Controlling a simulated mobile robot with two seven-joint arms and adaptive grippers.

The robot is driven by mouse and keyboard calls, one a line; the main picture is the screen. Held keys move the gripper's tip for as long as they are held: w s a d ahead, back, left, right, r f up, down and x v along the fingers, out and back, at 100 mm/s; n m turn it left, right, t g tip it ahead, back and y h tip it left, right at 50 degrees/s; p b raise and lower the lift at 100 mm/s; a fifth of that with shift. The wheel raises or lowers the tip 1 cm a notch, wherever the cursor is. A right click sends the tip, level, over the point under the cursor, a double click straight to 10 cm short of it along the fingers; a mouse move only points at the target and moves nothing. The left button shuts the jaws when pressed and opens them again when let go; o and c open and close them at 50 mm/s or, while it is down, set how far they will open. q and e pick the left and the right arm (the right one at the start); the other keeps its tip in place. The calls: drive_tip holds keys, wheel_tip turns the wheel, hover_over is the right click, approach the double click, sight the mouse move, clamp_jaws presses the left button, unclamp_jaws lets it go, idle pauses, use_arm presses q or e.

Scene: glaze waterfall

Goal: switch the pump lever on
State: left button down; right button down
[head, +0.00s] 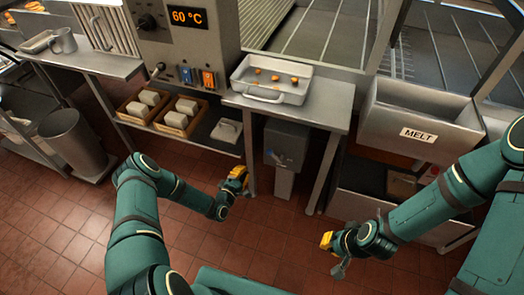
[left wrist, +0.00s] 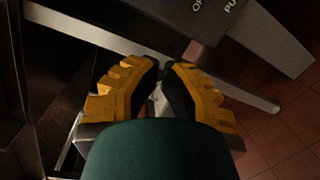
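The pump box (head: 286,145) is a grey box under the counter, right of my left gripper. My right gripper (head: 331,254) hangs over the floor, fingers apart, empty.
A steel counter (head: 333,115) with a tray (head: 238,82) of small orange pieces is above the box. Its legs stand near it. Wooden crates of pale blocks (head: 183,112) sit on the lower shelf. The MELT bin (head: 415,115) is at right. The tiled floor in front is clear.

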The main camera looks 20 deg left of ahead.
use_arm(q)
drive_tip(key=shift+a+f+n+t, duration=0.2)
drive_tip(key=shift+a+n+t, duration=0.35)
drive_tip(key=shift+a, duration=0.3)
drive_tip(key=w+d, duration=0.1)
drive_tip(key=w, duration=0.2)
drive_tip(key=w+d+r+b, duration=0.1)
drive_tip(key=w+d, duration=0.1)
drive_tip(key=w, duration=0.1)
drive_tip(key=w+d+r, duration=0.1)
drive_tip(key=w+d, duration=0.1)
drive_tip(key=w, duration=0.2)
drive_tip(key=shift+w+b, duration=0.1)
drive_tip(key=shift+b, duration=0.3)
